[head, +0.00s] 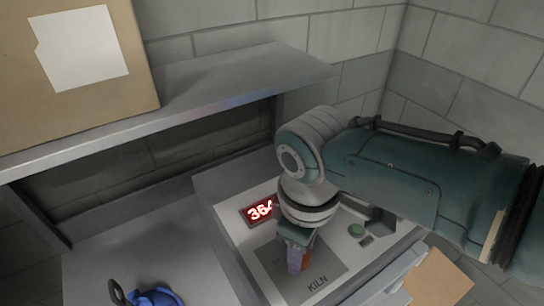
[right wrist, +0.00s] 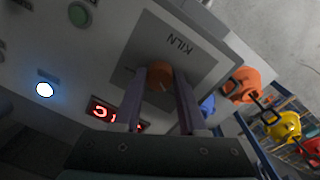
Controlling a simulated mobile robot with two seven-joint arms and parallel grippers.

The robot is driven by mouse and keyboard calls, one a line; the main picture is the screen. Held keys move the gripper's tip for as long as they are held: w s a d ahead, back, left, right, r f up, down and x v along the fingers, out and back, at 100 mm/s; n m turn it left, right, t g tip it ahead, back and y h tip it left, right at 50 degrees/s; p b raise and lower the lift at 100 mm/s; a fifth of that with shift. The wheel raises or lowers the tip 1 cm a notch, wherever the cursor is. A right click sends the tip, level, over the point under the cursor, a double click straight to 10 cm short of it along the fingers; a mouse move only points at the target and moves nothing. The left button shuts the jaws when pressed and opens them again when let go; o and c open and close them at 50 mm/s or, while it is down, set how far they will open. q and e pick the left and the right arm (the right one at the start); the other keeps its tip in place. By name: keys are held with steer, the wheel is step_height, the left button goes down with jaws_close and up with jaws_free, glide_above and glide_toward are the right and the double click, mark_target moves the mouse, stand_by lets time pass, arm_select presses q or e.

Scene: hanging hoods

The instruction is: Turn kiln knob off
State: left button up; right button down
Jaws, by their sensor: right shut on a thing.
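The kiln panel (head: 225,195) is a light grey box with a darker plate marked KILN (head: 318,284). An orange knob (right wrist: 158,77) sits on that plate; in the head view only a sliver of it (head: 307,262) shows beside my fingers. My right gripper (head: 297,258) reaches down from above. In the right wrist view its two fingers (right wrist: 160,92) stand on either side of the knob, shut on it. My left gripper is not in view.
A green button (head: 356,230) is right of my wrist. A bluish-white light (right wrist: 44,90) glows on the panel. A grey shelf (head: 230,80) with a cardboard box (head: 30,110) runs above. A blue object (head: 155,297) lies lower left. Orange (right wrist: 243,85) and yellow (right wrist: 286,127) items appear beyond.

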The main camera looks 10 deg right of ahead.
steer(key=shift+c, duration=2.3)
jaws_free()
steer(key=shift+r, duration=0.55)
step_height(320, 180, up, 8)
steer(key=shift+s+a+f+p, duration=0.1)
steer(key=shift+a+f+p, duration=0.1)
steer(key=shift+p, duration=0.3)
steer(key=shift+s+r, duration=0.1)
steer(key=shift+r, duration=0.5)
